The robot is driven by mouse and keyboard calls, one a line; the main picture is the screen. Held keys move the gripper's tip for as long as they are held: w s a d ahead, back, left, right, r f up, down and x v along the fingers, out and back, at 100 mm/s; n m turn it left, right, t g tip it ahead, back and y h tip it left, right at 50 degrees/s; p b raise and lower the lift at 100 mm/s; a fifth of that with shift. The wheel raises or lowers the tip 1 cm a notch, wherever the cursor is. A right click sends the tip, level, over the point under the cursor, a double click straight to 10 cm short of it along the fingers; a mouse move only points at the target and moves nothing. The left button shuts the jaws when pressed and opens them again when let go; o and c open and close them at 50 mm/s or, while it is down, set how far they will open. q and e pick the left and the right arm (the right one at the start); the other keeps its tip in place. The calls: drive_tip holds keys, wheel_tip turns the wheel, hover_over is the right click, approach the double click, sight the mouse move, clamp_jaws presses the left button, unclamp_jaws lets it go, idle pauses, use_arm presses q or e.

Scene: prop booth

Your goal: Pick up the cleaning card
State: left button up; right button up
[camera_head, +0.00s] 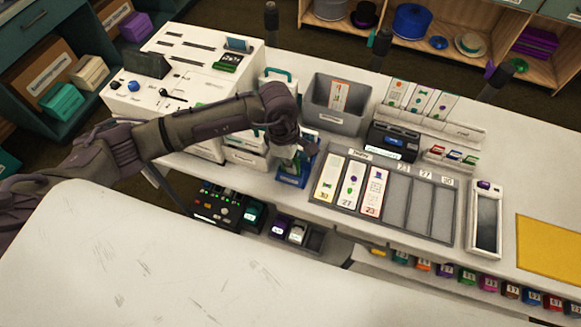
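My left arm comes in from the left, and its gripper (292,160) points down over a small blue holder (292,181) on the counter. The arm and gripper hide most of what is in or behind this holder. The fingers are dark and small, so I cannot tell whether they are open or shut. No card is clearly readable as the cleaning card. Small coloured cards (450,156) stand in a white rack at the back right, beside a dark card device (393,141). My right gripper is not in view.
A grey tray (402,240) right of the holder has several slots, three filled with printed white cards. A grey bin (350,121) stands behind it. A white machine (190,85) is at the back left. A yellow mat (552,246) lies at right.

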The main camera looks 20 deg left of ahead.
use_arm(q)
drive_tip(key=shift+r, duration=0.1)
clamp_jaws()
wheel_tip(320, 180, up, 9)
drive_tip(key=b, duration=0.3)
drive_tip(key=shift+r+b, duration=0.1)
drive_tip(key=shift+b, duration=0.2)
drive_tip(key=shift+r, duration=0.35)
drive_tip(key=shift+f, duration=0.1)
